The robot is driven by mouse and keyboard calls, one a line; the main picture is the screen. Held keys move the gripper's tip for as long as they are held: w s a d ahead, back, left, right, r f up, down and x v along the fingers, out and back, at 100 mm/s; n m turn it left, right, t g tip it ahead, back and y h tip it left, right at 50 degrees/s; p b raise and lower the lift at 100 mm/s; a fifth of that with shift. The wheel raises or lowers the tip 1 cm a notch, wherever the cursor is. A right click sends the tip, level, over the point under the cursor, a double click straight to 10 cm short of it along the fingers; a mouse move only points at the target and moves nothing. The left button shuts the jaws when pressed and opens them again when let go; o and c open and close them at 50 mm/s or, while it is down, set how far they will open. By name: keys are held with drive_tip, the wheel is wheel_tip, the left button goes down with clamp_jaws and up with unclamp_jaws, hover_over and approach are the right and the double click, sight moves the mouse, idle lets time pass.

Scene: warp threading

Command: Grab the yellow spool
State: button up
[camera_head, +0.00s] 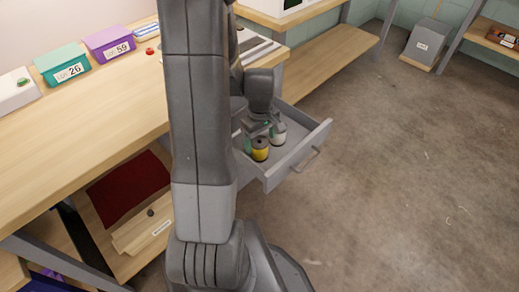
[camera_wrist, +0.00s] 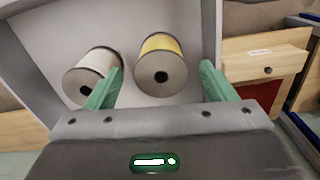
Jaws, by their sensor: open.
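The yellow spool (camera_head: 260,153) stands in an open grey drawer (camera_head: 295,160) under the workbench. In the wrist view the yellow spool (camera_wrist: 161,66) shows its grey end with a dark centre hole. A white spool (camera_head: 278,135) is beside it, and it also shows in the wrist view (camera_wrist: 95,75) on the left. My gripper (camera_wrist: 160,85) has two green fingers spread wide. The yellow spool appears between the fingers, and the left finger overlaps the white spool's edge in the view. I cannot tell whether that finger touches the white spool.
The drawer walls surround the spools closely. The wooden workbench (camera_head: 100,115) holds a teal bin (camera_head: 62,66) and a purple bin (camera_head: 109,43). A lower shelf carries a red cloth (camera_head: 128,190). The concrete floor (camera_head: 410,180) to the right is mostly clear.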

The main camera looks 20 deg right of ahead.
sight(259, 141)
drive_tip(key=f, duration=0.3)
drive_tip(key=f+b, duration=0.1)
drive_tip(key=shift+w+a+f, duration=0.15)
drive_tip(key=shift+w, duration=0.15)
drive_tip(key=shift+c, duration=0.3)
drive_tip(key=c, duration=1)
